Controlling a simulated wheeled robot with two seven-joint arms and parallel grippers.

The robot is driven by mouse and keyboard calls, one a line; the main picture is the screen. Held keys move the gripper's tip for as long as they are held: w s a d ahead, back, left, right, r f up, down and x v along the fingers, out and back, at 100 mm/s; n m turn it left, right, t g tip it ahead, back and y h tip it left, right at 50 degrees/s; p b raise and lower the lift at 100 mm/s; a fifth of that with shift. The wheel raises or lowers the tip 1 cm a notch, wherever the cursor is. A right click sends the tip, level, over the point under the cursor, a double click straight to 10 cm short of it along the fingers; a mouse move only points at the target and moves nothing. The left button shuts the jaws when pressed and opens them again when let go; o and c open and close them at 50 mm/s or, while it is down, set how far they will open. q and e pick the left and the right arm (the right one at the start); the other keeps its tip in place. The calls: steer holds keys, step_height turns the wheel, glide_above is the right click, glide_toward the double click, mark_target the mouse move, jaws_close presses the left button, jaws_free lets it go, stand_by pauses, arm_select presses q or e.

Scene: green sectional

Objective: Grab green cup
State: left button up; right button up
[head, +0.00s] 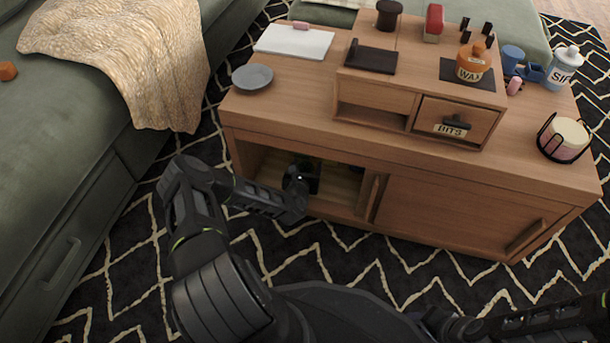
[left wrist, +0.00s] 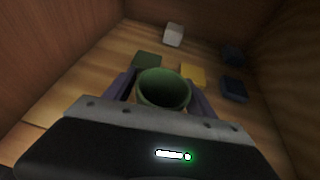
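The green cup (left wrist: 163,88) is in the middle of the left wrist view, seen from above into its open mouth. My left gripper (left wrist: 162,85) has one finger on each side of it, and no clear gap shows between fingers and cup. In the head view my left gripper (head: 305,180) reaches into the open left bay of the wooden cabinet (head: 400,160). The cup is hard to make out there, in the shadow. Whether its base touches the shelf is hidden. Only my right arm shows, at the lower right; its gripper is out of frame.
Inside the bay are a green block (left wrist: 147,60), a yellow block (left wrist: 193,74), a white block (left wrist: 173,35) and dark items (left wrist: 234,88). Wooden walls close in on both sides. A sliding door (head: 450,215) covers the right bay. A grey bowl (head: 252,78) stands on top.

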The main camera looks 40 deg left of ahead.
arm_select(q)
steer(key=c, duration=1.2)
steer(key=shift+r, duration=0.15)
steer(key=shift+r+p, duration=0.5)
steer(key=shift+s+d+r+p, duration=0.1)
steer(key=shift+s+r+p, duration=0.1)
steer(key=shift+r+p, duration=0.4)
steer(key=shift+s+d+r+p, duration=0.15)
steer(key=shift+r+p, duration=0.25)
steer(key=shift+r, duration=0.25)
steer(key=s+d+p, duration=0.1)
steer(key=s+d, duration=0.1)
steer(key=s, duration=0.3)
steer(key=s+d+p, duration=0.2)
steer(key=s, duration=0.3)
steer(key=s+d+p, duration=0.2)
steer(key=s+d, duration=0.1)
steer(key=s, duration=0.2)
steer(key=shift+s+f, duration=0.2)
steer(key=shift+s, duration=0.15)
